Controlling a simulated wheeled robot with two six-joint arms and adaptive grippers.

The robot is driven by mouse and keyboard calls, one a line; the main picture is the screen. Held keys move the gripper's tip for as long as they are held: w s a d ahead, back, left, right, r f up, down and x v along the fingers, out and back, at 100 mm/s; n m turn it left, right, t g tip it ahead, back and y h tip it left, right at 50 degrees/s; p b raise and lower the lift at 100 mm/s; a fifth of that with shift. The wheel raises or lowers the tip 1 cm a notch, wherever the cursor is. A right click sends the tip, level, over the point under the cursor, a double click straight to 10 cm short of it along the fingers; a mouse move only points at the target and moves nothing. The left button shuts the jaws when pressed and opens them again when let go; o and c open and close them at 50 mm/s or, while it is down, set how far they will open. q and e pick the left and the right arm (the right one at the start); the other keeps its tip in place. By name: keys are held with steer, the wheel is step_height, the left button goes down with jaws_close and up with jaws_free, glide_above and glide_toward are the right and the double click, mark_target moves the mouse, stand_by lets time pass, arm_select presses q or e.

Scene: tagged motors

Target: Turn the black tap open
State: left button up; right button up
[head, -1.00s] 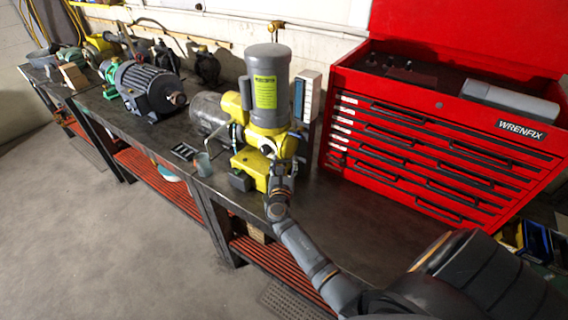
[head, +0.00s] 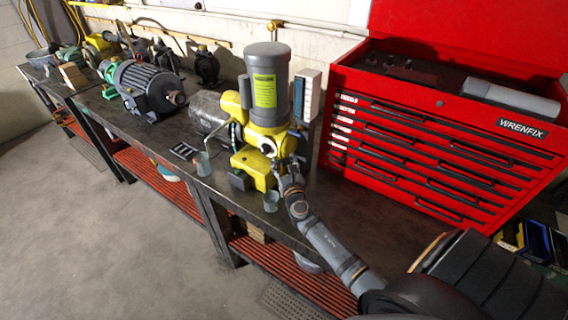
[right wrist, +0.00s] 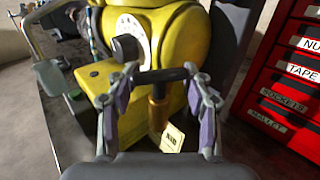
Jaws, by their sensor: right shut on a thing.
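The black tap (right wrist: 160,75) shows in the right wrist view as a dark bar-shaped handle above a brass stem, beside the yellow machine (right wrist: 178,45). A pale yellow tag (right wrist: 172,138) hangs below it. My right gripper (right wrist: 161,76) is shut on the handle, one finger at each end. The handle lies crosswise in that view. In the head view, my right gripper (head: 290,170) is at the right side of the yellow machine (head: 262,140) with its grey upright motor, and the tap is hidden or too small to make out. My left gripper is not in view.
A red tool chest (head: 440,140) stands to the right. The dark bench top (head: 350,210) before it is largely clear.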

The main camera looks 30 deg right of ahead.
steer(key=n+y+b, duration=0.2)
steer(key=y, duration=0.1)
steer(key=n+t+y+b, duration=0.1)
steer(key=y+b, duration=0.1)
steer(key=shift+f, duration=0.35)
steer(key=shift+r+n+y+b, duration=0.2)
steer(key=shift+n+y+b, duration=0.5)
steer(key=shift+y+b, duration=0.25)
steer(key=shift+c, duration=0.2)
steer(key=o, duration=1.3)
steer(key=shift+r, duration=0.15)
steer(key=shift+c, duration=0.2)
